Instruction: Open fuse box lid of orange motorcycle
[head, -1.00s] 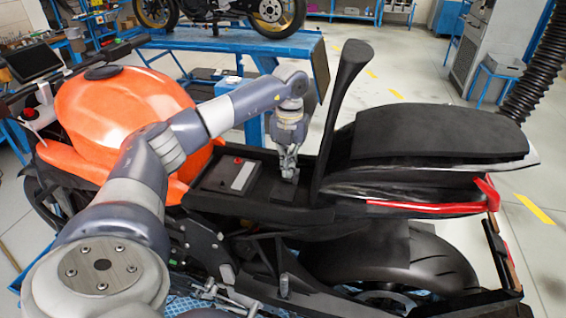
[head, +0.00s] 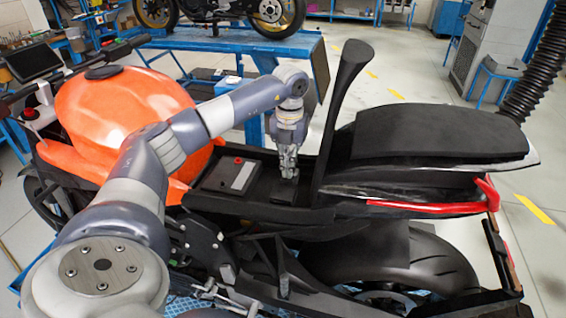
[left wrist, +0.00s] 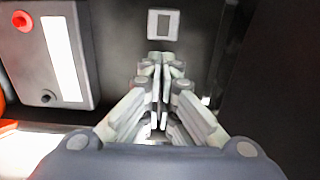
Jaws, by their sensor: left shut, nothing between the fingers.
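A small black box (head: 283,190), which looks like the fuse box, sits in the bay beside the battery. I cannot make out whether its lid is shut. In the left wrist view a dark surface with a pale square label (left wrist: 163,24) lies beyond my fingertips. My left gripper (head: 289,175) points down over the black box, shut and empty; its fingers also show in the left wrist view (left wrist: 160,98). Contact with the box cannot be told. My right gripper is out of view.
The battery (head: 229,175), with a red terminal and white label, lies left of the gripper. A blue lift table (head: 235,42) is behind the motorcycle.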

